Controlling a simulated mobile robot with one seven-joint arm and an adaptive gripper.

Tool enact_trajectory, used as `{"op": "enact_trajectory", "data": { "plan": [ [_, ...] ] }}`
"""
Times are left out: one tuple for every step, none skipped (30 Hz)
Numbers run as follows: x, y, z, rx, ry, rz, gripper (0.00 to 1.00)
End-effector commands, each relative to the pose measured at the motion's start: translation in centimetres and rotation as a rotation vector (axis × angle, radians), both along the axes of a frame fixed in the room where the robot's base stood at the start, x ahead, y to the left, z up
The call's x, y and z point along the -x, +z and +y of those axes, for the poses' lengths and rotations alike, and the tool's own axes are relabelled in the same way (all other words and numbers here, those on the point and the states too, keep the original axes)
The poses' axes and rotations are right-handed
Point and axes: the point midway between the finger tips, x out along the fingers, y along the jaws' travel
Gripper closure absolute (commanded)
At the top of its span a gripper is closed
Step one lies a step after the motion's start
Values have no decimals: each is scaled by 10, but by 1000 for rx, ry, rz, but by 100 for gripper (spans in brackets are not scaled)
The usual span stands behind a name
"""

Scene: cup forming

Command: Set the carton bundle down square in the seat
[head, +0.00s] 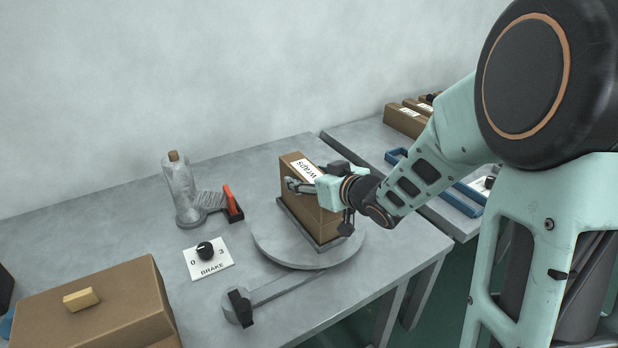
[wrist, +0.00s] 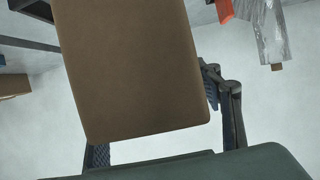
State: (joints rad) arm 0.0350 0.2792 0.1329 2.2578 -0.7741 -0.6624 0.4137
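The carton bundle (head: 292,168) is a brown block with a white "WRAPS" label on top. It stands upright at the dark-edged seat (head: 296,220) on the round grey turntable (head: 270,244). From this angle I cannot tell whether its base touches the seat floor. My gripper (head: 303,187) reaches in from the right with its fingers around the carton. In the wrist view the brown face of the carton (wrist: 130,65) fills the space between the fingers of my gripper (wrist: 160,140).
A brake dial (head: 206,250) and a lever arm (head: 240,305) lie in front of the turntable. A stretch-wrap roll (head: 184,190) with an orange-handled piece (head: 232,203) stands behind left. A large brown box (head: 100,310) is front left. More cartons (head: 405,119) sit on the right table.

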Motion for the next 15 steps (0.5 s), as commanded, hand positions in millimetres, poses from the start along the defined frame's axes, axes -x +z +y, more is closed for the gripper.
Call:
{"op": "enact_trajectory", "data": {
  "plan": [
    [0,-1,0,1,0,1,37],
    [0,-1,0,1,0,2,37],
    [0,-1,0,1,0,2,37],
    [0,-1,0,1,0,2,37],
    [0,-1,0,2,0,2,37],
    [0,-1,0,2,0,2,37],
    [2,-4,-1,4,-1,8,37],
    [2,-4,-1,4,-1,8,37],
    [2,-3,-1,4,0,7,37],
    [3,-3,-2,4,0,7,37],
    [4,-2,-3,3,-1,6,37],
    [6,0,-4,4,-1,5,37],
    [8,1,-6,3,-1,4,37],
    [10,3,-7,3,-1,4,37],
    [14,5,-10,3,-2,3,37]
  ]
}}
